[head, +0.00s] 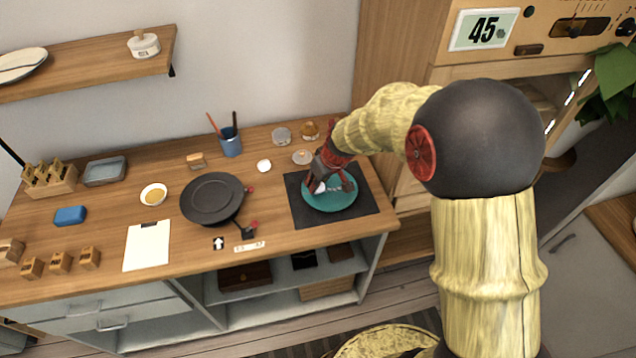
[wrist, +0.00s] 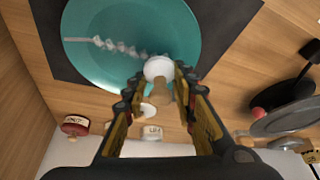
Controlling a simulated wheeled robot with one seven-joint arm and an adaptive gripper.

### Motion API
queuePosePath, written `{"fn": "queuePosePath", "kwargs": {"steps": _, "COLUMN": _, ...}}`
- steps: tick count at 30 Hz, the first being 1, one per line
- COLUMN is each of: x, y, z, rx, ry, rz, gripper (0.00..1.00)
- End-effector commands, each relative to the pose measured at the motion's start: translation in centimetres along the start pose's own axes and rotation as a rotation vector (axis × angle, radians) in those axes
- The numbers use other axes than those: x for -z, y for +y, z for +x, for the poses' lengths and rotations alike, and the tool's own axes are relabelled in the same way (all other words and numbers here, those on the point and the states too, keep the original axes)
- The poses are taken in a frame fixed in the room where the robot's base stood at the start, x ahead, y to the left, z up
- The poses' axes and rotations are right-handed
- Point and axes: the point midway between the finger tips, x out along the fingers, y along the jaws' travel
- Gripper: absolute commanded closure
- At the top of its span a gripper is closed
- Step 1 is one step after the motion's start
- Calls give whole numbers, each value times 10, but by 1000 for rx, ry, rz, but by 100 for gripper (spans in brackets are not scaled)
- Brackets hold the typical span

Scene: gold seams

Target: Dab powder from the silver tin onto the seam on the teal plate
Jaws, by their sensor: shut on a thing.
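The teal plate (head: 345,203) lies on a dark mat at the right of the counter; it fills the top of the wrist view (wrist: 95,70). A pale seam (wrist: 105,43) crosses it, with silvery-white flecks along much of its length. My gripper (head: 324,176) is shut on a dabber with a round white head (wrist: 158,68) and a tan handle. The head is over the plate by the seam's right end; contact cannot be told. A silver-grey tin (head: 281,134) stands behind the plate; its pale label shows in the wrist view (wrist: 152,132). An open shallow dish (head: 302,157) is nearer.
A gold-brown tin (head: 310,130) stands right of the silver one. A black pan-like plate (head: 212,199), a blue cup with sticks (head: 230,142), a white sheet (head: 147,246) and a small bowl (head: 153,195) lie to the left. The dark mat (head: 365,219) has bare margins.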

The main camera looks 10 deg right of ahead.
Motion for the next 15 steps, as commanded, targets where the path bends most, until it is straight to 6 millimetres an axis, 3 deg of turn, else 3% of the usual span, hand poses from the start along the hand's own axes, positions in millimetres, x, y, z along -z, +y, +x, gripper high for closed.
{"fn": "queuePosePath", "kwargs": {"steps": 15, "x": 6, "y": 0, "z": -13, "rx": 0, "ry": 1, "rz": 1, "gripper": 93}}
